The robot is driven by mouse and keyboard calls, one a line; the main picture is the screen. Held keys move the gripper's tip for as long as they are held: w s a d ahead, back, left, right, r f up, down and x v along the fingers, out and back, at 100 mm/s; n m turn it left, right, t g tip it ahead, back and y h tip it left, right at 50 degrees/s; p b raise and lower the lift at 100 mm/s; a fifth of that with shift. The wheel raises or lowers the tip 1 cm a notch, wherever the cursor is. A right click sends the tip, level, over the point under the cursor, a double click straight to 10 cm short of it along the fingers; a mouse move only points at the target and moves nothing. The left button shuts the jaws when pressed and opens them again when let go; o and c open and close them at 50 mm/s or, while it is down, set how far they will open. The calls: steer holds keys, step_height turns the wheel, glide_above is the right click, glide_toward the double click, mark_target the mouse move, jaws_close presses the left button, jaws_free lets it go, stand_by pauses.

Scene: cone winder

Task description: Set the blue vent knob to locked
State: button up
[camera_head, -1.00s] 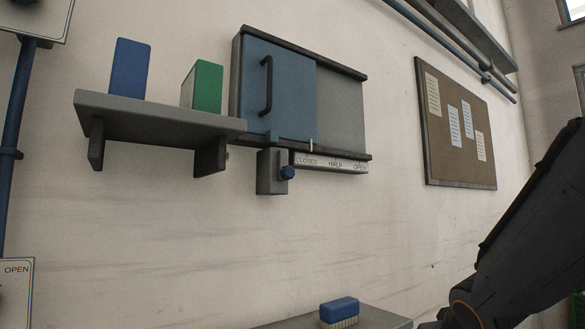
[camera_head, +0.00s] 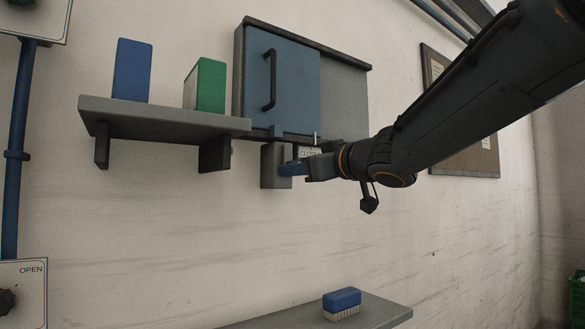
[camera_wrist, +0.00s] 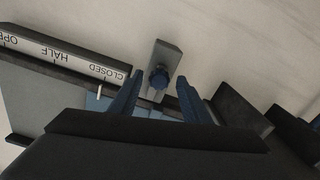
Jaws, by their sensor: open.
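The blue vent knob (camera_wrist: 159,77) sits on a small grey box (camera_wrist: 166,57) on the wall, under the vent's sliding blue door (camera_head: 290,85). In the wrist view the knob shows between the two blue fingers of my gripper (camera_wrist: 160,80), with a gap on each side. My gripper is open and not clamped on it. In the head view my gripper (camera_head: 294,169) is in front of the grey box and hides the knob. No knob marking is readable.
A scale strip (camera_wrist: 62,58) reads CLOSED, HALF and OPEN, its pointer by CLOSED. A grey shelf (camera_head: 165,120) with a blue block (camera_head: 132,70) and a green block (camera_head: 206,86) is left of the vent. A brush (camera_head: 342,303) lies on a lower ledge.

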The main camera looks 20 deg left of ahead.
mark_target(289, 160)
steer(key=shift+x, duration=1.3)
jaws_close()
